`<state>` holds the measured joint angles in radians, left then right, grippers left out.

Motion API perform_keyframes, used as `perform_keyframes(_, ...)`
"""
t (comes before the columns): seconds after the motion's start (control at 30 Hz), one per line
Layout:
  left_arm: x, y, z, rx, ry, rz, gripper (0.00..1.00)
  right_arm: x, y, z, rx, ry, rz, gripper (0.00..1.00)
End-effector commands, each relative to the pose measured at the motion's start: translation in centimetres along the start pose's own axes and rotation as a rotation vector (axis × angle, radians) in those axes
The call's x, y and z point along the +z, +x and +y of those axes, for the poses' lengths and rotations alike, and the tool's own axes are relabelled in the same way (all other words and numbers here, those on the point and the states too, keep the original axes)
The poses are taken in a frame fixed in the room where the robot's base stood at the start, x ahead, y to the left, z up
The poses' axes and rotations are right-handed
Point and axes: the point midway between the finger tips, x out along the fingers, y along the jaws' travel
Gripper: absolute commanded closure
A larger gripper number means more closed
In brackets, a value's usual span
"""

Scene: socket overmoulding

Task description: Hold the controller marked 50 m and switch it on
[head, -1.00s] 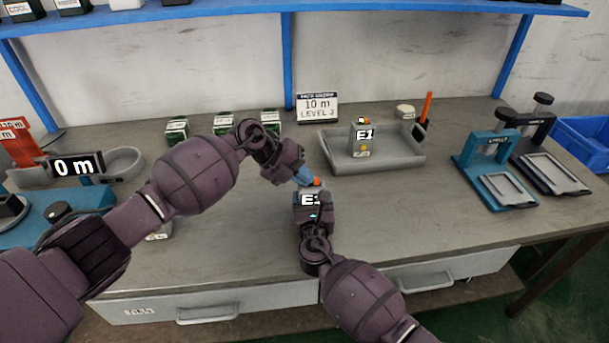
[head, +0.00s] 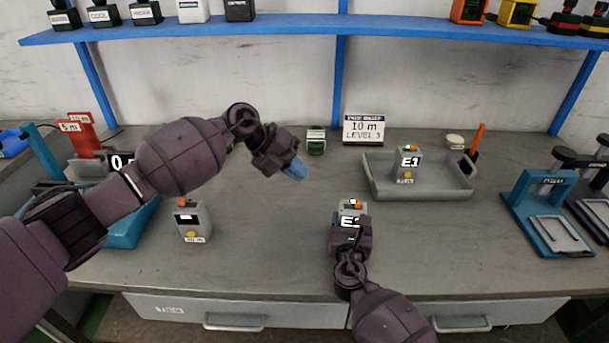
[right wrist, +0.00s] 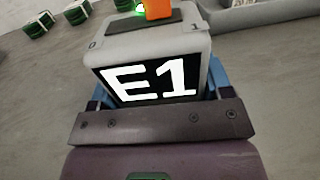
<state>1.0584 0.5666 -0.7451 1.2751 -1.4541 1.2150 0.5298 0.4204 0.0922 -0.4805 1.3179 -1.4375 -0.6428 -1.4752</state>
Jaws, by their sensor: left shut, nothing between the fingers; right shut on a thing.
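A grey controller (head: 352,207) with an orange switch is held upright over the front middle of the bench. My right gripper (head: 350,226) is shut on it. In the right wrist view the controller (right wrist: 150,45) has a lit display reading E1, a green light and marks 0 and 1 beside the orange switch (right wrist: 158,9). Its distance label is hidden. My left gripper (head: 294,169) is shut and empty, up and left of the controller, apart from it. Another controller (head: 193,222) stands at left, its label too small to read surely.
The grey tray (head: 440,192) is at back right, near a 10 m LEVEL 3 sign (head: 363,130). A blue shelf (head: 290,29) runs above. The bench middle is clear.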

Motion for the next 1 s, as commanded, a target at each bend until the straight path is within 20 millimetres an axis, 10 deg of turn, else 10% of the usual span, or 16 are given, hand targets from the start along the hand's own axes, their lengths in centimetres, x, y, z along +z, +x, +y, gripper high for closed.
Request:
perform_keyframes(0.3, 0.0, 0.0, 0.0, 0.000, 0.000, 0.000, 1.00, 0.0, 0.0, 0.0, 0.000, 0.000, -0.001, 0.51)
perform_keyframes(0.33, 0.0, 0.0, 0.0, 0.000, 0.000, 0.000, 1.00, 0.0, 0.0, 0.0, 0.000, 0.000, -0.001, 0.25)
perform_keyframes(0.5, 0.0, 0.0, 0.0, 0.000, 0.000, 0.000, 1.00, 0.0, 0.0, 0.0, 0.000, 0.000, -0.001, 0.00)
perform_keyframes(1.0, 0.0, 0.0, 0.0, 0.000, 0.000, 0.000, 1.00, -0.1, -2.8, 0.0, 0.000, 0.002, 0.002, 0.00)
